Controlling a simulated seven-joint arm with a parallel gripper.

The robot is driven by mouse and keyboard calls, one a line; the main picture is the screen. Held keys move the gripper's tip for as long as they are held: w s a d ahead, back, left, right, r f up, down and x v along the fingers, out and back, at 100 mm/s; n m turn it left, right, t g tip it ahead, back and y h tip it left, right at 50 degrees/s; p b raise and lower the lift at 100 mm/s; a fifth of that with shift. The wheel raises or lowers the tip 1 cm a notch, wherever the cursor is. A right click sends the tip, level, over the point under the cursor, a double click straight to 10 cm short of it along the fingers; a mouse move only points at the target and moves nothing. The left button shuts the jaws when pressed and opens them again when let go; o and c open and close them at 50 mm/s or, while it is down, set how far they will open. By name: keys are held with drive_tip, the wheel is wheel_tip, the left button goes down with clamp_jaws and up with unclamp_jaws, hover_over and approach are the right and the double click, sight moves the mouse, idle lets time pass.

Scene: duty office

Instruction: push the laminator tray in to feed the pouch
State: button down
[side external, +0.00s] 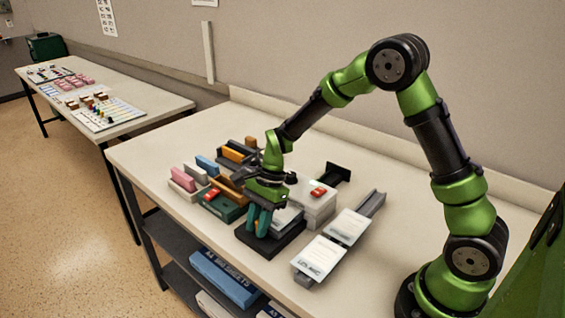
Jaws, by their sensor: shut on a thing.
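My gripper (259,221) points down with its teal fingers close together at a low black-and-grey unit (287,240) near the table's front. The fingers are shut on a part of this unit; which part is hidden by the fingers. A white box (318,212) with a red item on top stands right behind the unit, and a black piece (333,172) sticks out beyond it. I cannot tell for sure which of these is the laminator and its tray. No pouch can be made out.
Two white-topped pieces, a near one (320,256) and a far one (347,227), lie to the right, with a grey rail (372,203) beyond. A green box (222,206) and coloured blocks (207,165) crowd the left. The table (165,150) is clear at its far left.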

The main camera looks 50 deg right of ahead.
drive_tip(key=c, duration=1)
unclamp_jaws()
drive_tip(key=shift+a, duration=0.1)
drive_tip(key=shift+c, duration=0.2)
drive_tip(key=shift+r, duration=0.15)
drive_tip(key=v, duration=1.6)
drive_tip(key=shift+r, duration=0.35)
drive_tip(key=s+a+r+n+t+h, duration=0.1)
drive_tip(key=s+r+n+t, duration=0.1)
drive_tip(key=s+n, duration=0.5)
drive_tip(key=s+r+n+t+h, duration=0.1)
drive_tip(key=s+r+n+t, duration=0.2)
drive_tip(key=s, duration=0.8)
drive_tip(key=n+t, duration=0.2)
drive_tip(key=n, duration=0.2)
drive_tip(key=shift+a+h, duration=0.3)
drive_tip(key=shift+a, duration=0.1)
